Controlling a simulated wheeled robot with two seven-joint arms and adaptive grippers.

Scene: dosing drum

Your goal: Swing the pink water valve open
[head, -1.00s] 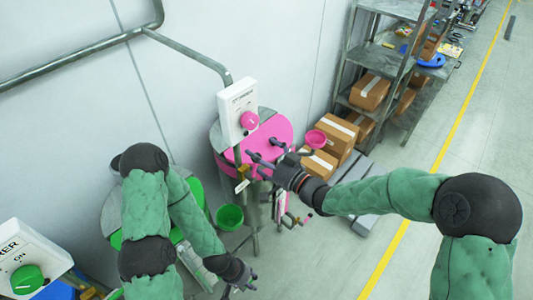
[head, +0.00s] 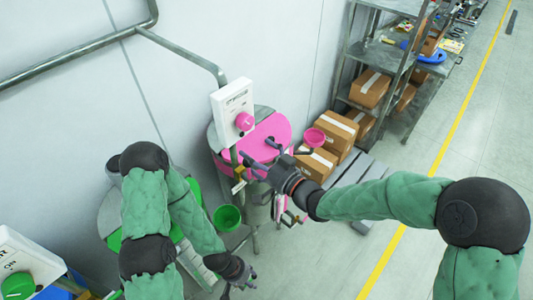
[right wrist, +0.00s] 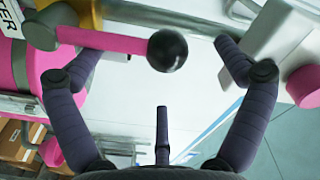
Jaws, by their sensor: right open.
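The pink valve lever (right wrist: 112,40) with a black ball (right wrist: 167,50) on its end shows in the right wrist view, beside a white label ending in "TER". The ball lies in the gap between the fingers of my right gripper (right wrist: 160,68), apart from both. This gripper is open and empty. In the head view my right gripper (head: 258,157) is in front of the pink-lidded drum (head: 268,132) and hides the valve there. My left gripper (head: 238,282) is low at the bottom edge, away from the pink drum; its finger opening is too small to judge.
A white control box (head: 231,104) with a pink knob stands above the drum. A pink funnel (head: 314,137) and a green funnel (head: 227,217) are beside it. Cardboard boxes (head: 317,163) and a metal shelf (head: 352,57) stand to the right. The floor (head: 440,150) beyond is clear.

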